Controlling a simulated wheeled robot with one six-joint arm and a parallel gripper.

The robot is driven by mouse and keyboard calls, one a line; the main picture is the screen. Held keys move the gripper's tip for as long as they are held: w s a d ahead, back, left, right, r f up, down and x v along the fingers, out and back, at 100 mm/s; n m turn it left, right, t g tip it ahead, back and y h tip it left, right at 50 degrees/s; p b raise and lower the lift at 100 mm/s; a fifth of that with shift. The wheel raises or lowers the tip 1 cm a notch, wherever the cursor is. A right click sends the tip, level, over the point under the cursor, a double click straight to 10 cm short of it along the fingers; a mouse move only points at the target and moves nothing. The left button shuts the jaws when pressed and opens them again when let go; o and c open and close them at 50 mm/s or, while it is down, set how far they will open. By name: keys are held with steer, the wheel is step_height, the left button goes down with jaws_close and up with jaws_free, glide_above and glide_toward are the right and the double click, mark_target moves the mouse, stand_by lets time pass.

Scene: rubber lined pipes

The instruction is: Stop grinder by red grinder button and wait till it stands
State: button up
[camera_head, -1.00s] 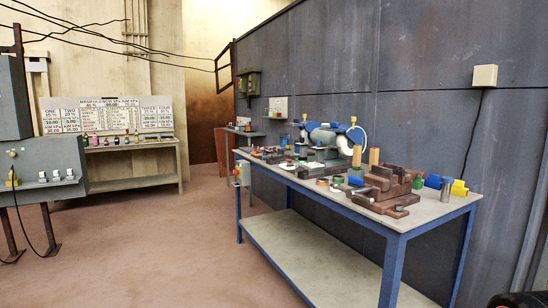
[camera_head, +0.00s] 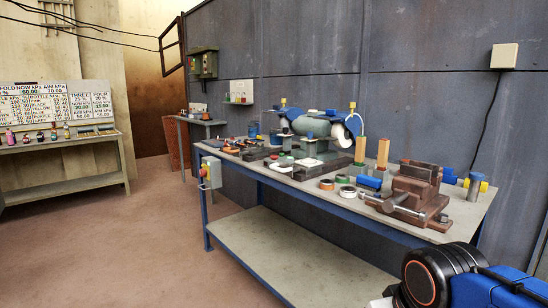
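The bench grinder (camera_head: 316,128) stands at the back of the blue-framed workbench (camera_head: 262,182), with a pale wheel at its right end. I cannot tell whether its wheels are turning. A grey switch box (camera_head: 211,172) is fixed to the bench's left front edge. A small red button (camera_head: 203,171) shows on the side of this box. My gripper is not in view. Only a black and blue part of my own arm shows at the bottom right, well apart from the button.
A brown vise (camera_head: 415,190) stands at the bench's right end. Wooden-handled tools and several rings lie around the grinder. A side table (camera_head: 200,122) stands behind the bench, and a board with figures (camera_head: 60,103) is at left. The floor (camera_head: 130,235) left of the bench is clear.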

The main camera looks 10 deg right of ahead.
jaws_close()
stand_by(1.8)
